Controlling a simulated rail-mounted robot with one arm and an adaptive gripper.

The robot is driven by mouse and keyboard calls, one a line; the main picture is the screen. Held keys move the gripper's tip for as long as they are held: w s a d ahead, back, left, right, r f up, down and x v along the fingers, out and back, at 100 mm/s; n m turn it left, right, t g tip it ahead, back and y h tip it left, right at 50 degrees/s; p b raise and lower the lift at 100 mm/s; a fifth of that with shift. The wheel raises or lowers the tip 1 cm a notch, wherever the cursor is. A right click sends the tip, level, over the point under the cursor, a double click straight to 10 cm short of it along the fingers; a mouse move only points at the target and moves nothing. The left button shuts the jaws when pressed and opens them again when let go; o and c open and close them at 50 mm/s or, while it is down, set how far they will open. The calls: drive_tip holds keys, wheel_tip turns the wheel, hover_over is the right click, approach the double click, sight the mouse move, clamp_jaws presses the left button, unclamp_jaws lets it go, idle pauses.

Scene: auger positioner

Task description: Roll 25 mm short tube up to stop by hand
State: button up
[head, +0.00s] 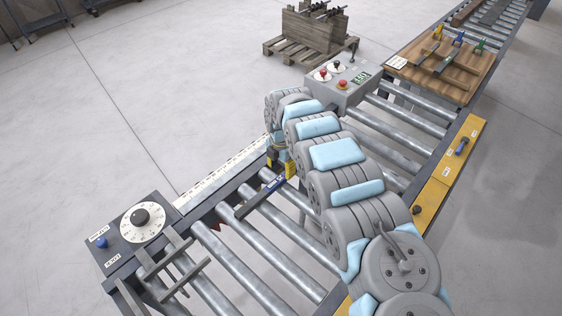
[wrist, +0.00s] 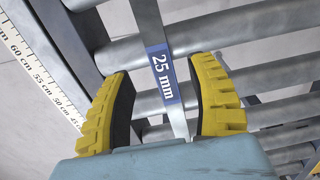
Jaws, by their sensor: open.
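The 25 mm short tube is a slim grey bar with a blue label (head: 274,184) on the conveyor rollers. In the wrist view the tube (wrist: 150,22) runs between my yellow fingers, its "25 mm" label facing up. My gripper (head: 281,166) is over the tube near the scale side of the conveyor. In the wrist view my gripper (wrist: 162,68) is open, with a gap showing on each side of the tube. I cannot tell how far above it the fingertips are. Which part is the stop is not clear.
A ruler scale (head: 222,178) runs along the left rail. A dial box (head: 141,222) and grey fork bars (head: 178,272) are at the near end. A control box (head: 342,84) stands beyond my arm. A wooden board with tools (head: 440,62) lies farther back.

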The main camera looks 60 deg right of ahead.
sight(281, 177)
drive_tip(key=shift+f, duration=2.65)
clamp_jaws()
drive_tip(key=shift+c, duration=0.7)
unclamp_jaws()
drive_tip(key=shift+d+r, duration=0.1)
drive_tip(key=shift+r, duration=1.1)
wheel_tip(281, 177, up, 10)
drive_tip(key=shift+f, duration=0.2)
